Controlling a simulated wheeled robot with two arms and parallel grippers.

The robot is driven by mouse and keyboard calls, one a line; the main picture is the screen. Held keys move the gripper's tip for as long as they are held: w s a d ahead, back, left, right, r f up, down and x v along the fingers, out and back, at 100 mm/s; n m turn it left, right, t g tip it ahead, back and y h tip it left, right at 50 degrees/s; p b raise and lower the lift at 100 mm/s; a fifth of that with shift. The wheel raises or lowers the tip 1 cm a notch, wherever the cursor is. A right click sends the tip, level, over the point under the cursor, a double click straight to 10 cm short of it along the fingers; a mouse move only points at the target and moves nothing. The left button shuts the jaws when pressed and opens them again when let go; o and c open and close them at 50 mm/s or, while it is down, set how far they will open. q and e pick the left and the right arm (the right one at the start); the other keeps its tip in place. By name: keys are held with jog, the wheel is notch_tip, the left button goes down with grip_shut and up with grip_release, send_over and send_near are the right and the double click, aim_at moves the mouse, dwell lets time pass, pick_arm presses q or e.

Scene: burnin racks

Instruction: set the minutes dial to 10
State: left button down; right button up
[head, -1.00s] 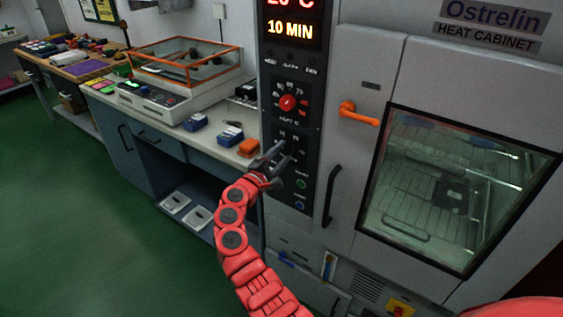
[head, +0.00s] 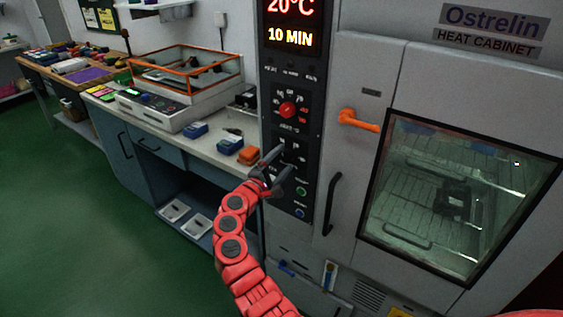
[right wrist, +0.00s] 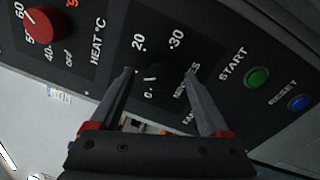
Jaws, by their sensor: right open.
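The minutes dial (right wrist: 153,72) is a small black knob on the dark control panel, with the marks 0, 20 and 30 around it. In the right wrist view it lies between the two grey fingers of my right gripper (right wrist: 160,75), which are open with gaps beside the knob. In the head view my right gripper (head: 287,158) is at the panel and largely hides the dial. The lit display (head: 290,38) above reads 20°C and 10 MIN. My left gripper is out of view.
A red heat dial (head: 288,110) sits above the minutes dial. The green start button (right wrist: 257,78) and blue reset button (right wrist: 299,103) are close by. The cabinet's orange handle (head: 358,120) and black handle (head: 332,205) stick out to the right. A workbench (head: 205,147) stands left.

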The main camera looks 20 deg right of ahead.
jog(key=v, duration=1.7)
jog(key=shift+s+b, duration=0.15)
jog(key=shift+b, duration=0.2)
jog(key=shift+a, duration=0.15)
